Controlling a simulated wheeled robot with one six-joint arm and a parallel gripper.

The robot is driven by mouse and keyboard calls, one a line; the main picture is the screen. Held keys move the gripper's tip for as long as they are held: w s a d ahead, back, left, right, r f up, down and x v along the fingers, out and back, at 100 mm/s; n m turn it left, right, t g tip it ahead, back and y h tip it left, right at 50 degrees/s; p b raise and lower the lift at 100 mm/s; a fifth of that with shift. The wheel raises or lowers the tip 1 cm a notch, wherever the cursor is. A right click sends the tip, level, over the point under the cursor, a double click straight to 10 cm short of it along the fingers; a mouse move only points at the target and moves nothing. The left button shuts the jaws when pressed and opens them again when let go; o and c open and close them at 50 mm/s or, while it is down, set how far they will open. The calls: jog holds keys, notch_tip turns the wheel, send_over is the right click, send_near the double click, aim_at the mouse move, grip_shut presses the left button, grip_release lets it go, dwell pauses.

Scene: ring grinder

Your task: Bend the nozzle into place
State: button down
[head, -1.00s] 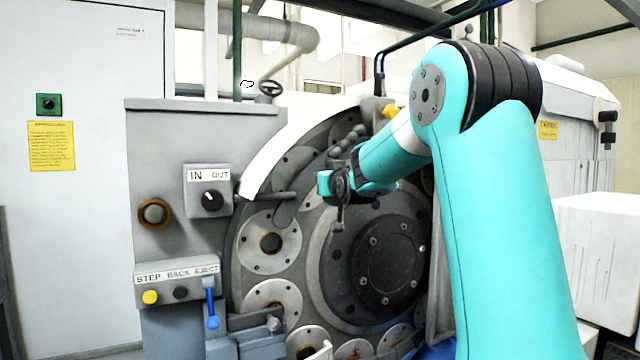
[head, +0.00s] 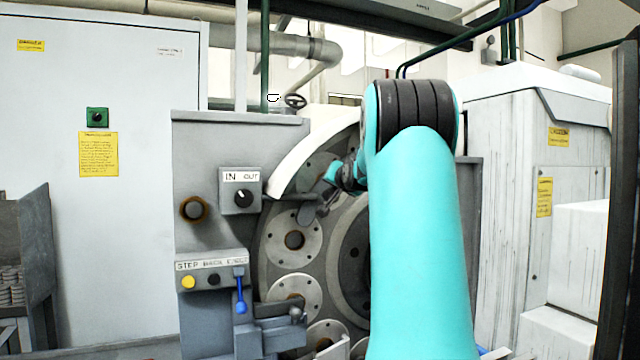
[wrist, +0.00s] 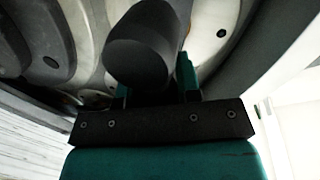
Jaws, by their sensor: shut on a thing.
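My gripper (wrist: 153,84) is shut on the dark grey, round nozzle (wrist: 143,50), which sits between its two green fingers in the wrist view. In the head view my gripper (head: 332,186) is at the upper left of the grinder's disc face, partly hidden behind my arm. The nozzle's grey end (head: 307,214) shows just below and left of it, angled down to the left in front of the ring plates. The rest of the nozzle is hidden by my gripper and arm.
The grey control column (head: 215,140) stands left of the disc, with the IN/OUT switch box (head: 240,188) and the STEP/BACK/EJECT panel (head: 212,272). A pale curved guard (head: 312,155) arches over the disc. A white cabinet (head: 100,220) stands at the left.

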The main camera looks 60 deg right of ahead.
dwell(0.3)
jog(key=c, duration=0.8)
grip_release()
jog(key=b+v, duration=0.7)
jog(key=v, duration=1)
jog(key=shift+s+a+r, duration=0.1)
jog(key=shift+a, duration=0.05)
